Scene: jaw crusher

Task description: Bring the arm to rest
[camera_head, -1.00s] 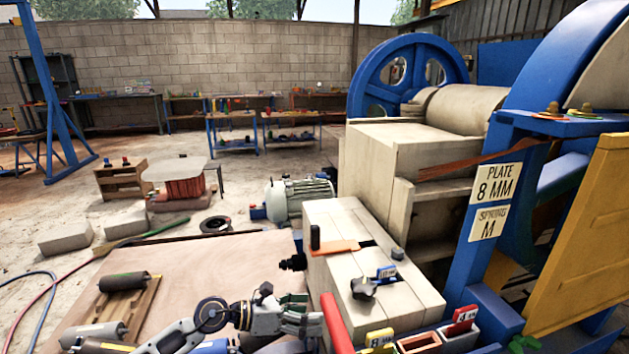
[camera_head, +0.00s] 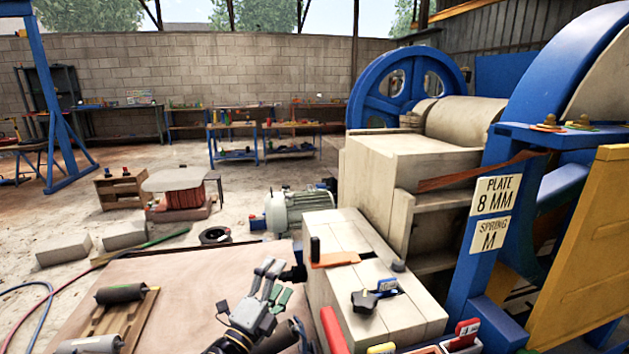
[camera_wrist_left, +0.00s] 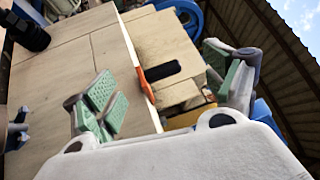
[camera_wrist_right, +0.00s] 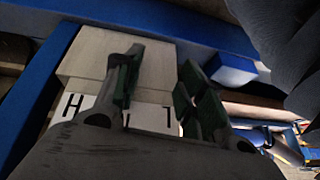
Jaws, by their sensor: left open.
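My left gripper (camera_head: 272,282) is at the lower middle of the head view, over the bench beside the front of the beige crusher box (camera_head: 400,318). Its fingers point up and stand apart with nothing between them. In the left wrist view the green-padded fingers (camera_wrist_left: 172,92) are spread wide in front of the beige box. My right gripper is outside the head view. In its wrist view the fingers (camera_wrist_right: 160,92) stand apart, with a pale block (camera_wrist_right: 90,62) and a white label bearing H and L behind them. I cannot tell whether they touch the block.
The bench top (camera_head: 190,275) holds a wooden rack (camera_head: 118,325) with dark rollers. A black knob (camera_head: 364,302) and an orange strip (camera_head: 335,260) sit on the box. A red handle (camera_head: 333,330) stands near the left gripper. A grey motor (camera_head: 295,212) stands behind.

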